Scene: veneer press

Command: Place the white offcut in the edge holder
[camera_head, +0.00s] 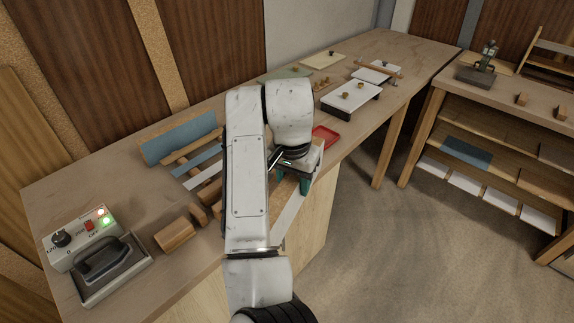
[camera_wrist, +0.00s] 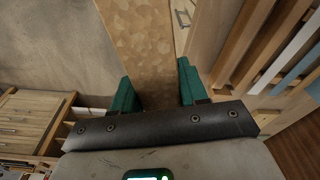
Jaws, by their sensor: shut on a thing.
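My gripper (camera_head: 292,181) is over the front edge of the bench, its teal fingers shut on the white offcut (camera_head: 289,217). In the head view the offcut's pale face shows below the fingers, with a brown speckled edge above it. In the wrist view that speckled edge (camera_wrist: 146,45) runs up between the fingers of my gripper (camera_wrist: 156,88). Wooden blocks (camera_head: 203,213) left of my arm may belong to the edge holder; my arm hides much of that area. I cannot tell whether the offcut touches the holder.
An iron (camera_head: 105,265) on its stand and a control box (camera_head: 78,236) with lit lamps are at the front left. A red tray (camera_head: 325,137) is beyond my gripper.

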